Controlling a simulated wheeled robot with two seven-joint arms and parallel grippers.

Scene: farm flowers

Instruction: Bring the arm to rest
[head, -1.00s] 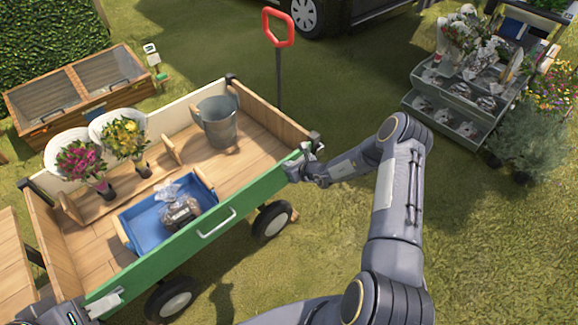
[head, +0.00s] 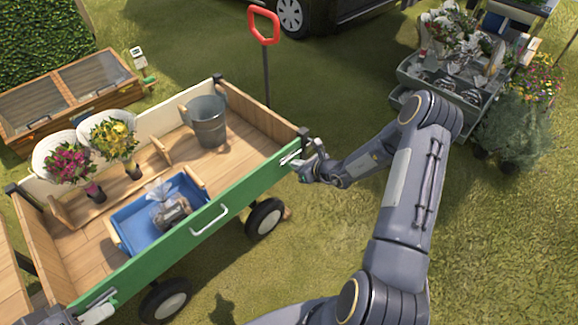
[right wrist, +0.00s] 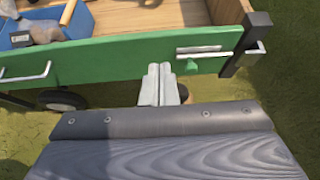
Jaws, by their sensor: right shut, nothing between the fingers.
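My right arm (head: 408,190) reaches in from the bottom right of the head view. Its right gripper (head: 302,168) is beside the right end of the wagon's green side panel (head: 165,255). In the right wrist view the fingers (right wrist: 161,84) are pressed together, with nothing between them. They appear in front of the panel (right wrist: 110,60), left of a metal latch (right wrist: 200,50) and a dark corner post (right wrist: 247,45). A small gap to the panel seems to show, but contact is hard to judge. My left gripper does not show.
The wagon holds a blue crate (head: 121,236) with a bagged item (head: 168,205), a metal bucket (head: 207,122) and two bouquets (head: 68,163) (head: 112,137). A red-handled tool (head: 264,28) stands behind. A flower stand (head: 408,72) is at upper right. Grass at right is clear.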

